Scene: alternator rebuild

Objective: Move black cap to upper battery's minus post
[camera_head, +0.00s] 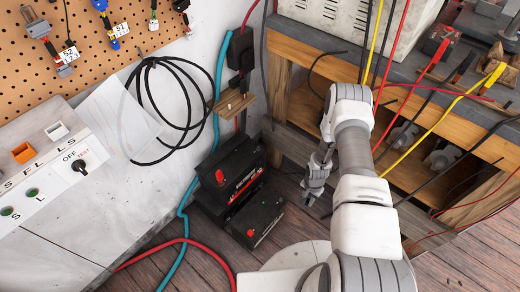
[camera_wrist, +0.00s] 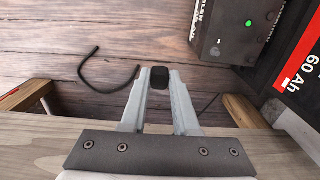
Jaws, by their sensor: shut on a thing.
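My gripper (camera_head: 311,196) hangs to the right of the two black batteries in the head view. In the wrist view my gripper (camera_wrist: 159,82) is shut on the small black cap (camera_wrist: 159,76), held between the fingertips above the floor. The upper battery (camera_head: 232,172) has a red cap (camera_head: 220,176) on one post; its minus post is not clear. Its side with a red label also shows in the wrist view (camera_wrist: 296,70). The lower battery (camera_head: 259,217) stands in front, with its own red cap (camera_head: 250,233); its top shows in the wrist view (camera_wrist: 232,35).
A wooden bench (camera_head: 285,105) with hanging cables stands close to the right of my gripper. A teal cable (camera_head: 186,206) and a red cable (camera_head: 190,241) run left of the batteries. A curved black cable (camera_wrist: 100,88) lies on the wooden floor (camera_wrist: 110,30).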

